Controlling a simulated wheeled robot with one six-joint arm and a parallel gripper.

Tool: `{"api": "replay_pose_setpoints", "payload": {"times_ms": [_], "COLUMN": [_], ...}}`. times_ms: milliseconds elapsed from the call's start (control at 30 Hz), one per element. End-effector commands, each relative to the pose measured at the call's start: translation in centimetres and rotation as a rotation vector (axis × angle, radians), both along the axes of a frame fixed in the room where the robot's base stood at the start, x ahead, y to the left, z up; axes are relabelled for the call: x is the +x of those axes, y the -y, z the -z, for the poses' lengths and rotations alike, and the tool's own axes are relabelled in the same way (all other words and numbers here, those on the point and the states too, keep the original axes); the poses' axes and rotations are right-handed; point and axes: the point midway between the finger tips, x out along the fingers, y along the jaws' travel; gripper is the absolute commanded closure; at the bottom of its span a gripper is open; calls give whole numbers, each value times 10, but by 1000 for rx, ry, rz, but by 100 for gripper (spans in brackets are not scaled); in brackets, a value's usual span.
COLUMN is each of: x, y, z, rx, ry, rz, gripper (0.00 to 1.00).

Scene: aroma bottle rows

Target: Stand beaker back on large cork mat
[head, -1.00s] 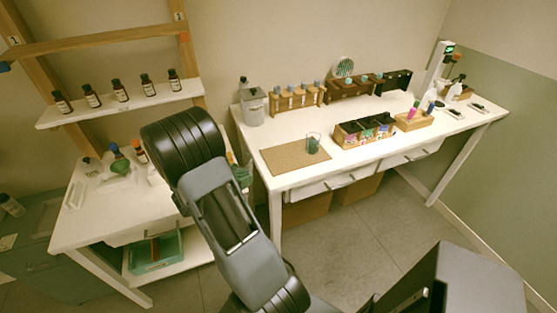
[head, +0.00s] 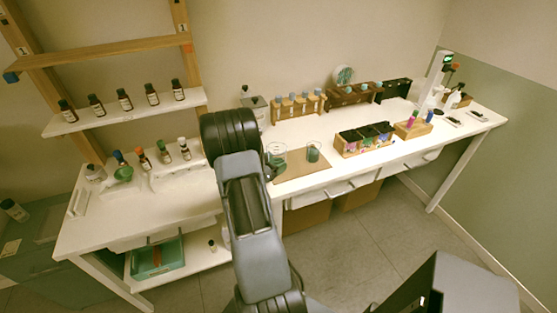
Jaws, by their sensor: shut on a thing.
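A clear glass beaker (head: 278,152) with green at its bottom shows just right of my arm, at the left part of the large cork mat (head: 304,171). My gripper (head: 268,163) is mostly hidden behind my own arm and is shut on this beaker. I cannot tell whether the beaker's base touches the mat. A second beaker (head: 313,153) with dark green contents stands upright on the mat, to the right of the held one.
A wooden box of dark compartments (head: 364,141) stands right of the mat. A test tube rack (head: 298,106) and a grey canister (head: 254,106) are behind. A side table (head: 100,218) with several small bottles is at left. The mat's front part is clear.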

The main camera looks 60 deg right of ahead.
Motion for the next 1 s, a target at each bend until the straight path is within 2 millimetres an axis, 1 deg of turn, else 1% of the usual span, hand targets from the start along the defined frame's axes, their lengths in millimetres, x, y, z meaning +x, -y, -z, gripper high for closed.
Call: {"api": "replay_pose_setpoints", "payload": {"times_ms": [33,167,233,633,667,900,1000], "x": [-3,-7,-6,-6,-6,-6,-6], "y": [8,25,23,22,22,22,22], "z": [-2,-2,-1,7,6,5,5], "rx": [-2,-1,0,-2,-1,-1,-1], "ry": [2,1,-2,0,1,1,1], "rz": [5,4,0,0,0,0,0], "gripper": [62,62,62,62,29,6,5]}}
